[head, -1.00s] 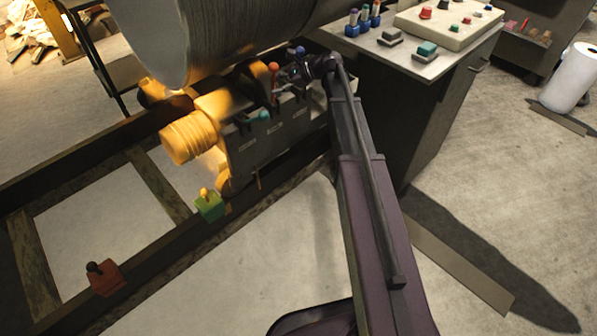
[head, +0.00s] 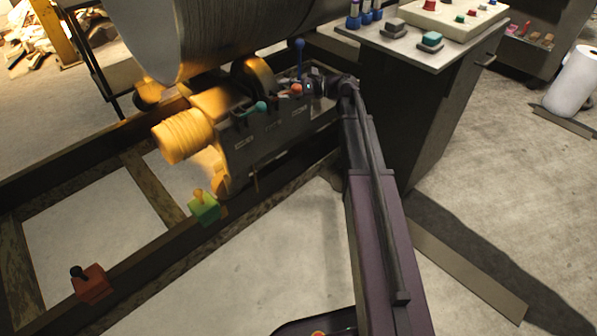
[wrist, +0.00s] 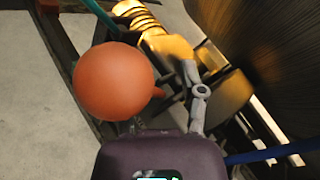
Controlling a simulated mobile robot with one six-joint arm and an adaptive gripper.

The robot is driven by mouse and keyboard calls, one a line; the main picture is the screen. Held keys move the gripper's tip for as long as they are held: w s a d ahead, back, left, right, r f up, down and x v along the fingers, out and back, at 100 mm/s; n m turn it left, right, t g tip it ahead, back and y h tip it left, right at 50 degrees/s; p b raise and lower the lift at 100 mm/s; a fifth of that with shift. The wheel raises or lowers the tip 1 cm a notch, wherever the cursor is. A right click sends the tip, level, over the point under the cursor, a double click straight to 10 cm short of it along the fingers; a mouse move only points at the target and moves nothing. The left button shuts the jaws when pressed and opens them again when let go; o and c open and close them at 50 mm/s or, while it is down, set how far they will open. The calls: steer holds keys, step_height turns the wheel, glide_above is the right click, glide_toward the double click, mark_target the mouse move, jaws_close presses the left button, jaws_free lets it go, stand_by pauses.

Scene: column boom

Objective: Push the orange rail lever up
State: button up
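The orange rail lever's round knob (head: 296,88) is on the grey valve block, between the teal and blue knobs. In the wrist view the orange knob (wrist: 113,82) is large and close at left of centre, with a short orange neck on its right. My gripper (head: 318,87) is right beside the knob, at its right in the head view. In the wrist view one grey finger of my gripper (wrist: 165,80) shows right of the knob; the other is mostly hidden behind the knob, so the opening is unclear. I cannot tell whether finger and knob touch.
A teal-knobbed lever (head: 261,106) stands left of the orange one, and a blue-knobbed lever (head: 299,44) stands behind and higher. A large drum (head: 230,35) hangs over the block. A control cabinet (head: 400,110) stands close on the right. Open floor lies in front.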

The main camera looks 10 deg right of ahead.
steer(key=shift+s+d+f+n+y+b, duration=0.15)
steer(key=shift+s+f+n+y+b, duration=0.2)
steer(key=shift+b, duration=0.35)
steer(key=shift+s+d+f+n+y+b, duration=0.1)
steer(key=shift+f+n+y+b, duration=0.25)
steer(key=shift+b, duration=0.3)
steer(key=v, duration=1.4)
steer(key=s+a+f+n+g+h+p, duration=0.1)
steer(key=s+a+f+n+g+h, duration=0.2)
steer(key=s+a+f+n+h, duration=0.5)
steer(key=shift+s+a+f+g+h, duration=0.4)
steer(key=shift+s+a+f+h, duration=1.7)
steer(key=shift+a+f, duration=1.15)
steer(key=shift+s+d+f, duration=0.2)
steer(key=shift+d+f, duration=0.15)
steer(key=s+f+n+h, duration=0.2)
steer(key=s+n+h, duration=0.3)
steer(key=s, duration=0.4)
steer(key=shift+d+g, duration=0.4)
steer(key=shift+d, duration=0.05)
